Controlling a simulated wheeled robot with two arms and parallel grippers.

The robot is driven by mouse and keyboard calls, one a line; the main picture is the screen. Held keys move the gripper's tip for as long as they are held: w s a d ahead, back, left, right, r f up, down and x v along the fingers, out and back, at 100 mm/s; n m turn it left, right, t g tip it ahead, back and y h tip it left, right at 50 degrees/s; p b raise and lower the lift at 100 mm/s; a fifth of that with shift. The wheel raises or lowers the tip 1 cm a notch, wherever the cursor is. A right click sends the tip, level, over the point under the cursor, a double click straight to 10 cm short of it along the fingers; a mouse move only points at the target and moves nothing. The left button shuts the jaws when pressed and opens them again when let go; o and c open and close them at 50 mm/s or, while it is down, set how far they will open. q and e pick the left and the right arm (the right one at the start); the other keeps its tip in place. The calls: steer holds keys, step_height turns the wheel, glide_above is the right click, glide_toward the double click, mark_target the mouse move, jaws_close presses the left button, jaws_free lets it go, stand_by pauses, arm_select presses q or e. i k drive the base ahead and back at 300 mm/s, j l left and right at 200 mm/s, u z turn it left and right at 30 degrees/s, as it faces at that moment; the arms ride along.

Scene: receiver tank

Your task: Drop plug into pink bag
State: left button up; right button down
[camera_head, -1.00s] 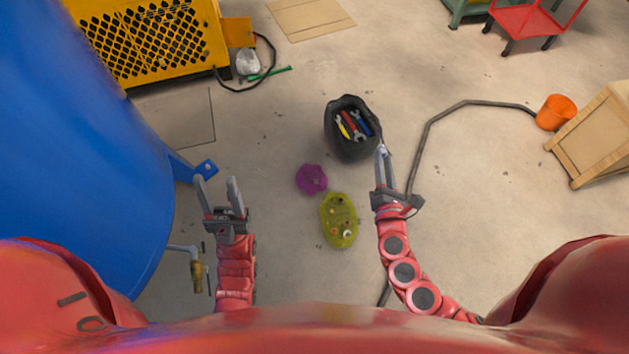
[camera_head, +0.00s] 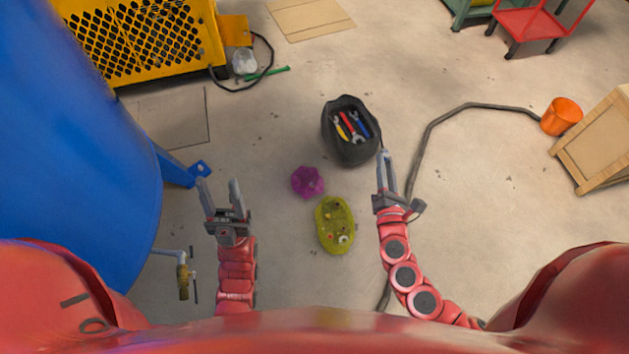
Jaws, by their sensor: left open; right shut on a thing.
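The pink bag (camera_head: 307,181), a small magenta pouch, sits on the floor in the middle of the head view, left of my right gripper. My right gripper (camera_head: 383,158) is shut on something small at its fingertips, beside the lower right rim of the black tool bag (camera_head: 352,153). The held thing is too small to make out, so I cannot tell if it is the plug. My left gripper (camera_head: 219,184) is open and empty, left of the pink bag, near the blue tank. No plug shows clearly elsewhere.
A yellow-green bag (camera_head: 333,237) with several small parts lies just below the pink bag. The blue tank (camera_head: 75,150) fills the left side. A dark hose (camera_head: 430,130) curves over the floor to an orange bucket (camera_head: 562,116). Bare floor lies between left gripper and pink bag.

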mark_target(307, 180)
steer(key=i+l+u, duration=0.35)
steer(key=l+u, duration=0.15)
steer(key=l, duration=0.2)
steer(key=i+l+u, duration=0.2)
steer(key=l, duration=0.15)
steer(key=k+u, duration=0.1)
steer(key=u, duration=0.75)
